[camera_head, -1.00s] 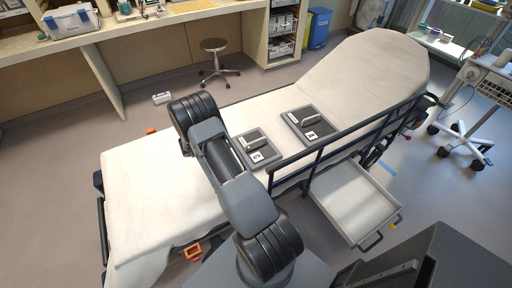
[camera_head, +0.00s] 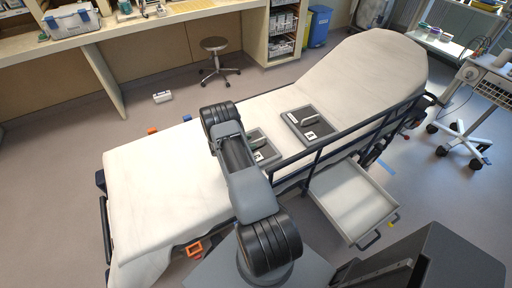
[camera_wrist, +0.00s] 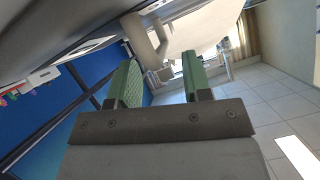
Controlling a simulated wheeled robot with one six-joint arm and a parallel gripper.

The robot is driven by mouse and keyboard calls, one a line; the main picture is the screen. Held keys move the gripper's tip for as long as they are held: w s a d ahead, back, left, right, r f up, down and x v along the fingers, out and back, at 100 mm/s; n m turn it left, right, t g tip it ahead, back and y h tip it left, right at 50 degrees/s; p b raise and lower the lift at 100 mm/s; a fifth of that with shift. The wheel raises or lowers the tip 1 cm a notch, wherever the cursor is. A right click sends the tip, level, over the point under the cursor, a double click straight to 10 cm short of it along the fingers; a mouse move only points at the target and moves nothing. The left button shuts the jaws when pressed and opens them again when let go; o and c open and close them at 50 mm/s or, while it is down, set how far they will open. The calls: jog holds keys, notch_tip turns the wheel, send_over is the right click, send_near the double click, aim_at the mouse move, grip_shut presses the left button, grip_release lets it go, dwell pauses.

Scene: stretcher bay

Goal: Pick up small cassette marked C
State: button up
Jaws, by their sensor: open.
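Neither cassette is recognisable there. In the head view the gripper itself is hidden by my arm.
The stretcher (camera_head: 150,180) has a dark side rail (camera_head: 345,137) on its near right side. An open drawer or tray (camera_head: 350,203) sticks out below the rail. A stool (camera_head: 214,46) stands behind, and a wheeled cart (camera_head: 490,80) is at the right.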

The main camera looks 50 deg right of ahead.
jog(key=shift+x, duration=1.35)
grip_shut()
dwell(0.4)
